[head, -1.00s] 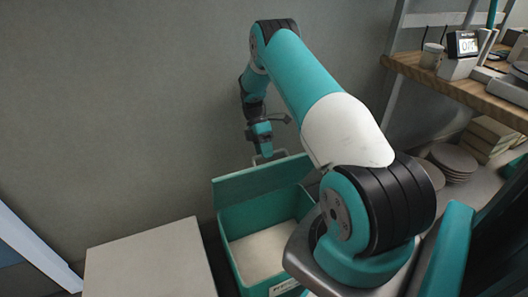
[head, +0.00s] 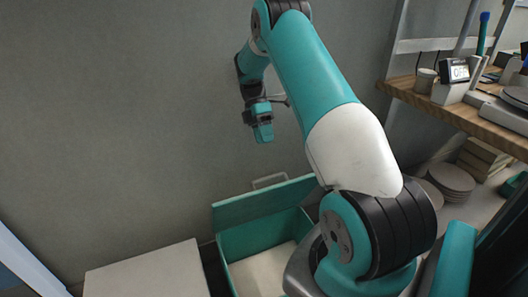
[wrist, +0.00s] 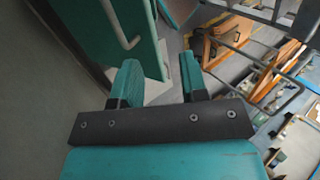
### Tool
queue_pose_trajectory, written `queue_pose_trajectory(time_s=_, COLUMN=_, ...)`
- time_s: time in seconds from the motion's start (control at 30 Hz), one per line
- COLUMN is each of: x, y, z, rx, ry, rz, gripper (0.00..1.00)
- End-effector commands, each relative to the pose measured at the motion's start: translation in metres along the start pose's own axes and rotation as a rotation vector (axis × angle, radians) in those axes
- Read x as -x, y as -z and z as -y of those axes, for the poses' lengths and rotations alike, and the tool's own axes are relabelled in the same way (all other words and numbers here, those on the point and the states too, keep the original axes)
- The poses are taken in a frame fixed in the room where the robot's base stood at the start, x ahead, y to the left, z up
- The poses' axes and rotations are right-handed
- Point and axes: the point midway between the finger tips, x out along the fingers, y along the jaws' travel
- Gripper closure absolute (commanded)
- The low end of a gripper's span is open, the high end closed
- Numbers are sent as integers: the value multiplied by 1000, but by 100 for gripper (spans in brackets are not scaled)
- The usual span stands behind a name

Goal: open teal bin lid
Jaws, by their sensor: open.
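The teal bin (head: 258,239) stands at the bottom middle of the head view, and its pale inside shows. Its teal lid (head: 262,202) is raised at the back, near the wall. A pale metal handle (head: 270,181) sits on the lid's upper edge. My gripper (head: 264,138) is above the handle and apart from it, with nothing held. In the wrist view my gripper (wrist: 160,76) has its two teal fingers spread. There the teal lid (wrist: 92,28) and its handle (wrist: 121,24) show at the upper left, outside the fingers. My arm hides the bin's right side.
A pale flat-topped box (head: 150,272) stands left of the bin. A wooden shelf (head: 455,110) with a small display (head: 459,70) is at the right. Stacked plates (head: 452,180) are below it. The wall behind the bin is bare, with free room left of my gripper.

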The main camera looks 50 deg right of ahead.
Motion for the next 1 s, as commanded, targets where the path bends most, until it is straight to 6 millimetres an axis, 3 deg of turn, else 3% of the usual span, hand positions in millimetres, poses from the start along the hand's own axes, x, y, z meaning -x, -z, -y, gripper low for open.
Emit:
queue_pose_trajectory(time_s=0.1, x=22, y=0, z=15, rx=0, ry=-2, rz=0, gripper=60)
queue_pose_trajectory(time_s=0.23, x=34, y=0, z=24, rx=-1, ry=0, rz=0, gripper=60)
queue_pose_trajectory(time_s=0.6, x=38, y=0, z=27, rx=0, ry=1, rz=0, gripper=60)
queue_pose_trajectory(time_s=0.67, x=38, y=0, z=26, rx=0, ry=0, rz=0, gripper=69)
queue_pose_trajectory(time_s=0.8, x=26, y=-12, z=24, rx=20, ry=-25, rz=2, gripper=100)
queue_pose_trajectory(time_s=0.87, x=14, y=-24, z=21, rx=45, ry=-57, rz=2, gripper=100)
queue_pose_trajectory(time_s=1.0, x=-30, y=-54, z=13, rx=132, ry=-190, rz=-21, gripper=100)
